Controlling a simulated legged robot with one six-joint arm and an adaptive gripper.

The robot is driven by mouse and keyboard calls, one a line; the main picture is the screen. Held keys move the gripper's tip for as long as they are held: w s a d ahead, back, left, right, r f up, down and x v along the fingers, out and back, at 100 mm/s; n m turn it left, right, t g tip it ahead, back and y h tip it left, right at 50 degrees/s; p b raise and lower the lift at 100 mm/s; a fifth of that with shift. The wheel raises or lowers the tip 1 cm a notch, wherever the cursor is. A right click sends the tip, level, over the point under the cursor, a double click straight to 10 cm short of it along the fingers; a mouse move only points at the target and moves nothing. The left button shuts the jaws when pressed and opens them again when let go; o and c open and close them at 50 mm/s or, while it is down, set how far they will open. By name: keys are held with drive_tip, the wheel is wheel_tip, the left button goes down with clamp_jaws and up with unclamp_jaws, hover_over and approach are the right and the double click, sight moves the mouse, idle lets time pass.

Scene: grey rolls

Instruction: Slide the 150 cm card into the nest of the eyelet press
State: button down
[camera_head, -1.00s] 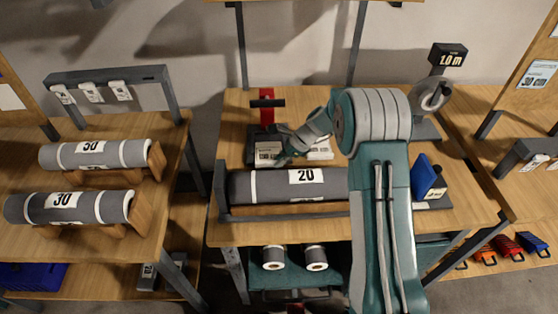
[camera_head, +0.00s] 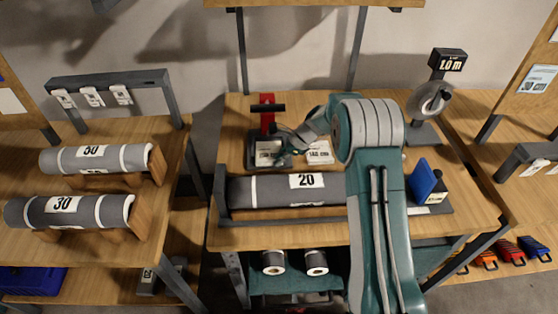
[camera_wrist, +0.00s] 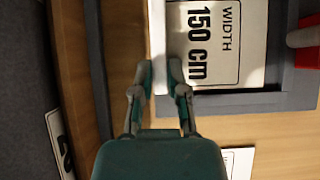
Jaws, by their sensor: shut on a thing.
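The white 150 cm card (camera_wrist: 212,45) lies flat in the wrist view, its print turned sideways. My gripper (camera_wrist: 159,72) is shut on the card's near edge, which is partly hidden between the fingertips. The far part of the card lies inside the grey frame of the nest (camera_wrist: 240,103); the edge by my fingers sticks out of it. Whether the card touches the far wall I cannot tell. In the head view the eyelet press (camera_head: 251,151) has a red upright (camera_head: 267,117) and dark handle. My gripper (camera_head: 287,146) is at its right side.
Another labelled card (camera_head: 318,153) lies on the table just right of the press. A large grey roll (camera_head: 260,191) marked 20 lies in front. A blue block (camera_head: 421,178) and a 1.0 m stand (camera_head: 437,94) are to the right. Rolls marked 30 (camera_head: 85,209) and 50 lie on the left table.

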drive_tip(key=shift+w, duration=0.55)
drive_tip(key=shift+w, duration=0.3)
drive_tip(key=c, duration=0.6)
unclamp_jaws()
drive_tip(key=v, duration=1.2)
